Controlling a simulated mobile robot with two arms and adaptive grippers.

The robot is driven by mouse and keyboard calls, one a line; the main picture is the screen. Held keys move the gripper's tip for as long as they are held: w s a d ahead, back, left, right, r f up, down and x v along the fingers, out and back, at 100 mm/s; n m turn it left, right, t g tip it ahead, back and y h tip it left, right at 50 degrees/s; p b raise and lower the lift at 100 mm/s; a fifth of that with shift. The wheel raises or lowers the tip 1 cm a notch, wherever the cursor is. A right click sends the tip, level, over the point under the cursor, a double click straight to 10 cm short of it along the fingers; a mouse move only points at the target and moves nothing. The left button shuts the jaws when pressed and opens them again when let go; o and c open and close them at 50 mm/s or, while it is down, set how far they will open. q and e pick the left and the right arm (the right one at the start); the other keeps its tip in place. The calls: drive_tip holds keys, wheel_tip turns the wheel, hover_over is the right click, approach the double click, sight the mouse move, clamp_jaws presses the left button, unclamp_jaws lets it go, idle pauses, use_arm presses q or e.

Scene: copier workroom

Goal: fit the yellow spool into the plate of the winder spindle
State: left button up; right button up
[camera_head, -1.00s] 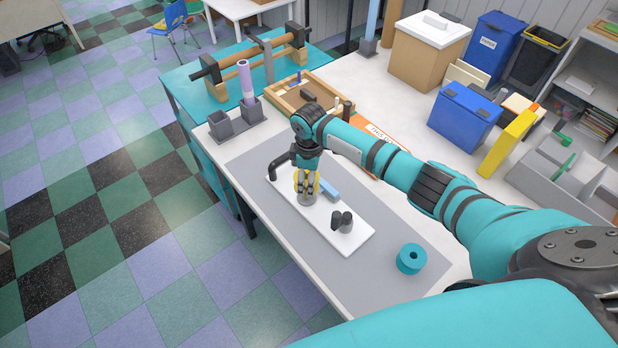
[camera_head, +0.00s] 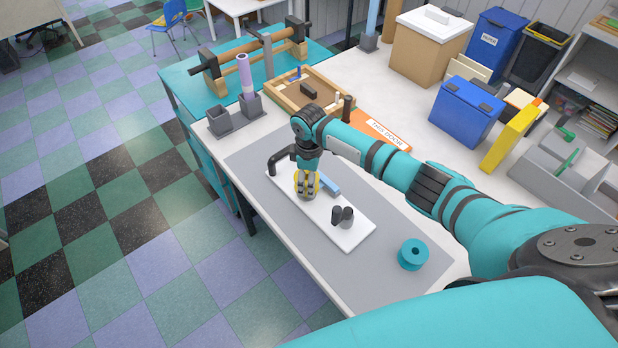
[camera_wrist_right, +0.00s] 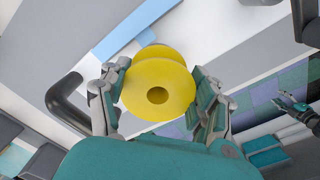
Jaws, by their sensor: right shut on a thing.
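My right gripper (camera_head: 307,190) is shut on the yellow spool (camera_head: 297,183), over the white base board (camera_head: 350,234) of the winder. In the right wrist view the yellow spool (camera_wrist_right: 172,88) sits between both fingers, its round face with the centre hole toward the camera. A black bent crank (camera_head: 283,158) rises at the board's far end; it also shows in the wrist view (camera_wrist_right: 68,100). The spindle and its plate are hidden by the gripper and spool, so seating cannot be told. My left gripper (camera_wrist_right: 290,106) appears small at the right of the wrist view, away from the spool; its opening is unclear.
Two dark posts (camera_head: 342,216) stand on the board's near part. A blue block (camera_head: 328,184) lies beside the gripper. A teal spool (camera_head: 413,254) rests on the grey mat (camera_head: 386,270). A wooden tray (camera_head: 284,97) and grey cups (camera_head: 220,122) are farther back.

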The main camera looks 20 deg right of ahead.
drive_tip(key=shift+f+b, duration=0.85)
drive_tip(key=shift+f, duration=0.5)
drive_tip(key=o, duration=1.2)
drive_tip(key=shift+r, duration=0.1)
wheel_tip(320, 180, up, 12)
drive_tip(key=shift+f, duration=0.1)
